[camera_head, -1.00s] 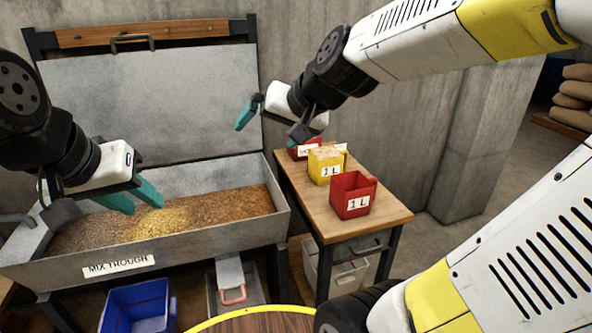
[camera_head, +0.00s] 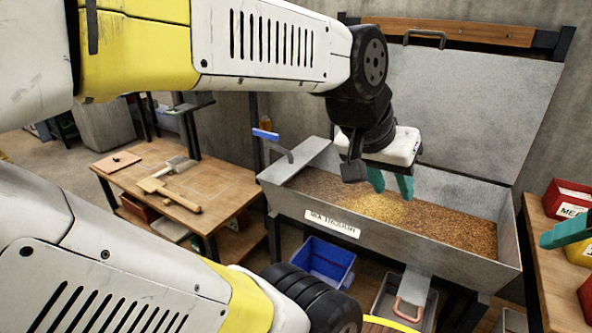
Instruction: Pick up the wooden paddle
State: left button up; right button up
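A wooden paddle (camera_head: 180,199) lies flat on the wooden table at the left, its handle pointing toward the table's front right. My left gripper (camera_head: 390,185) is above the grain in the mixing trough (camera_head: 500,265), far to the right of the paddle. Its two teal fingers point down, apart, with nothing seen between them. Part of my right gripper (camera_head: 567,232) shows at the right edge as a teal finger; the rest is out of frame, so its opening cannot be judged.
The left table (camera_head: 235,190) also holds a grey-headed tool (camera_head: 180,163) beside the paddle and a flat board (camera_head: 115,164). A blue bin (camera_head: 325,262) sits below the trough. Red containers (camera_head: 567,199) stand on a table at the right edge.

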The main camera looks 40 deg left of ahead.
aim_at(150, 184)
jog(key=u, duration=2.35)
jog(key=i+j+z, duration=0.45)
jog(key=i, duration=0.55)
jog(key=i+j+z, duration=0.5)
jog(key=i+j, duration=0.35)
